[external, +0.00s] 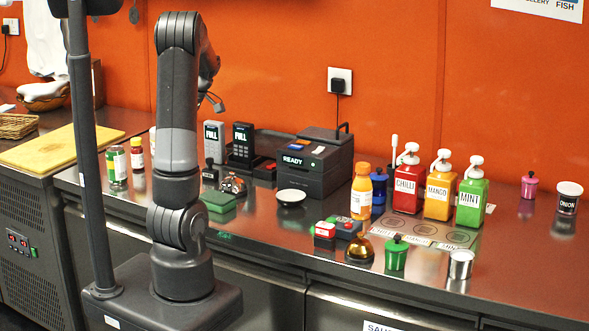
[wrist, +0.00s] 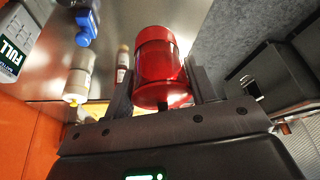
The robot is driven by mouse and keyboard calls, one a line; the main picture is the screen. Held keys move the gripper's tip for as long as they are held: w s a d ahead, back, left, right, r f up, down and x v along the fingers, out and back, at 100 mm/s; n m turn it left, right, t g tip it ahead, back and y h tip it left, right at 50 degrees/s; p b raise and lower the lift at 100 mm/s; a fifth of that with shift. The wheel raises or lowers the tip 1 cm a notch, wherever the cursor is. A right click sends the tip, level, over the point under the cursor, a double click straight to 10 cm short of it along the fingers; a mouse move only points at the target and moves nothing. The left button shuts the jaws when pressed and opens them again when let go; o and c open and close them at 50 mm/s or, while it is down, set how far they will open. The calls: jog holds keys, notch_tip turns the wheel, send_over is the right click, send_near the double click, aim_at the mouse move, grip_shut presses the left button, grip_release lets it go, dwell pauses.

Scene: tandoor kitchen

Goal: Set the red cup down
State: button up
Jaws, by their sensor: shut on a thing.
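The red cup (wrist: 160,55) is glossy and sits between the two dark fingers of my gripper (wrist: 162,88) in the wrist view. The fingers are shut on it, one on each side. I cannot tell how far the cup is from the counter (wrist: 52,55). In the external view my own arm hides the gripper, and I do not see the red cup there.
The steel counter (external: 300,238) holds a black READY machine (external: 315,165), a white dish (external: 291,197), sauce bottles including CHILLI (external: 407,187), a green lidded pot (external: 397,255) and a metal cup (external: 461,264). A cutting board (external: 55,152) lies left. Bare counter shows at the right.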

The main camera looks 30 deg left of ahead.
notch_tip(320, 180, down, 2)
jog(key=shift+a+f, duration=0.15)
jog(key=shift+f, duration=0.05)
jog(key=shift+s+a+f, duration=0.5)
jog(key=shift+a+f, duration=1.35)
jog(key=shift+s+a+f, duration=0.5)
jog(key=shift+a+f, duration=1.3)
jog(key=shift+a, duration=0.05)
jog(key=shift+s+a+f, duration=0.5)
jog(key=shift+a+f, duration=1.35)
jog(key=shift+f, duration=0.1)
jog(key=o, duration=1.1)
jog(key=v, duration=1.2)
